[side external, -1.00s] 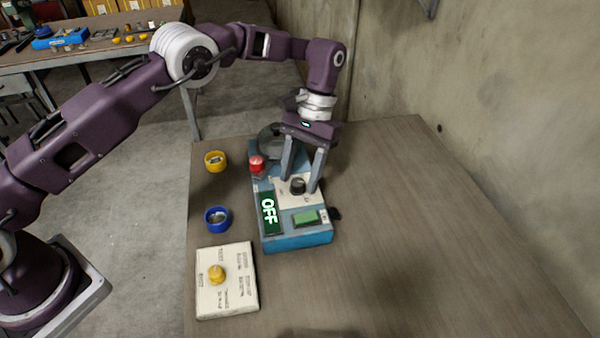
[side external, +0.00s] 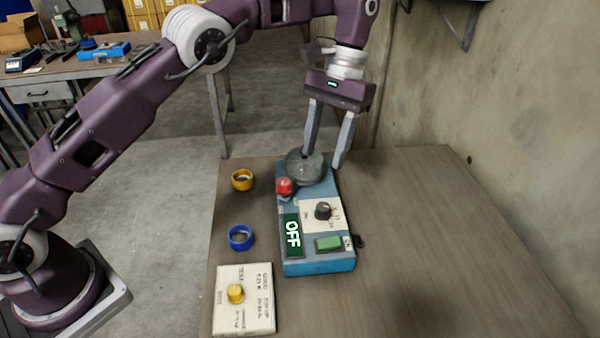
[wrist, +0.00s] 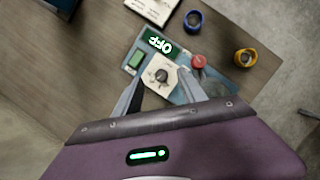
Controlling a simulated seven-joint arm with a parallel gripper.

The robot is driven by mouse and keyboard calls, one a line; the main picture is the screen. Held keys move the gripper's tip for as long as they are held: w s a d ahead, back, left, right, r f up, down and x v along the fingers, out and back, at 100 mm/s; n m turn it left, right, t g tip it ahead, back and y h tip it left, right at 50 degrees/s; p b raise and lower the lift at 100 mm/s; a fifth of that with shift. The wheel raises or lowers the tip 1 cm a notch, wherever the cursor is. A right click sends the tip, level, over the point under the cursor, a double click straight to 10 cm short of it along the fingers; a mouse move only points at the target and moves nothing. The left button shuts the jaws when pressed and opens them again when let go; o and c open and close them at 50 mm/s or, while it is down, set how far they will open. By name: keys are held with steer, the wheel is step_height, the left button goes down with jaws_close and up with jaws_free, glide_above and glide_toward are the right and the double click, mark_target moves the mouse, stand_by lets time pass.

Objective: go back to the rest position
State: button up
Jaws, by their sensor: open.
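My gripper (side external: 325,160) is open and empty, raised above the far end of the blue machine (side external: 318,264) in the side view. The machine carries a green sign reading OFF (side external: 292,234), a black knob (side external: 323,210), a green button (side external: 328,243), a red button (side external: 284,187) and a grey round part (side external: 305,168). In the wrist view, my fingers (wrist: 168,100) are spread apart with the black knob (wrist: 161,75) showing between them. The wrist view hides part of the machine's far end behind my gripper.
A yellow ring (side external: 242,180) and a blue ring (side external: 240,237) stand left of the machine. The table's right side is clear. A concrete wall (side external: 510,120) stands beyond it.

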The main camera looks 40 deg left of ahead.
steer(key=s+a+r+t, duration=0.3)
steer(key=s+a+r, duration=0.1)
steer(key=s+r, duration=0.25)
steer(key=s+a+r+t, duration=0.2)
steer(key=s+a+r, duration=0.2)
steer(key=s+r, duration=0.3)
steer(key=s+a+f+t, duration=0.2)
steer(key=s, duration=0.6)
steer(key=s+a+f+t, duration=0.1)
steer(key=s+f+t, duration=0.1)
steer(key=s, duration=0.6)
steer(key=shift+a+f+t, duration=0.3)
steer(key=shift+a+f, duration=0.1)
steer(key=shift+f, duration=0.05)
